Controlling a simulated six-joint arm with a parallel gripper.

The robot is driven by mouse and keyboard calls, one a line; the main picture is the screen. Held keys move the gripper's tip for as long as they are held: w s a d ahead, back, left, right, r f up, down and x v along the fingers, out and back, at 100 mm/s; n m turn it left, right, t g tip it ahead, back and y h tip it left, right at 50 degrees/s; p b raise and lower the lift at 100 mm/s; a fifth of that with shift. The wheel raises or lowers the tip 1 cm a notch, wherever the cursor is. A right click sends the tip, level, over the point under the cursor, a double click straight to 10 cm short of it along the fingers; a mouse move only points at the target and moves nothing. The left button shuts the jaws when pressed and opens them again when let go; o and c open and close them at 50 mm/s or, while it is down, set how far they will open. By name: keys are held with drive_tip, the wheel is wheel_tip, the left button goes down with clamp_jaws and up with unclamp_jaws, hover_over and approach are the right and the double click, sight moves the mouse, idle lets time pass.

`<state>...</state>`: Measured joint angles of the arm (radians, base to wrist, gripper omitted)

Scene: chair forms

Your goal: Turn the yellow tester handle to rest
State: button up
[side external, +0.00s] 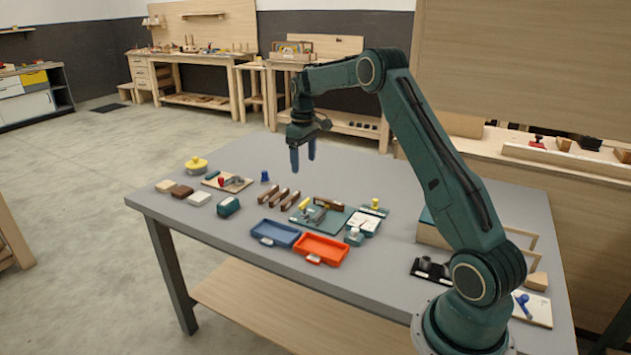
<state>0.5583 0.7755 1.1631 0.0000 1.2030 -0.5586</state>
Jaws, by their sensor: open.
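My gripper (302,158) hangs with its fingers down in the air above the back of the grey table. It is open, with a gap between the two fingers and nothing between them. A yellow handle (304,203) shows at the left end of a teal plate (336,222) with grey fittings, below and apart from my gripper. A second yellow knob (375,202) stands on a small device with a white face to the right. I cannot tell which of these is the tester handle, and the handle's exact angle is too small to read.
A blue tray (275,233) and an orange tray (320,249) lie in front of the plate. Brown blocks (281,197) lie to its left.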

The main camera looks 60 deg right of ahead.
sight(305, 201)
wheel_tip(305, 201, down, 14)
drive_tip(key=shift+r, duration=0.25)
idle(0.4)
drive_tip(key=c, duration=1)
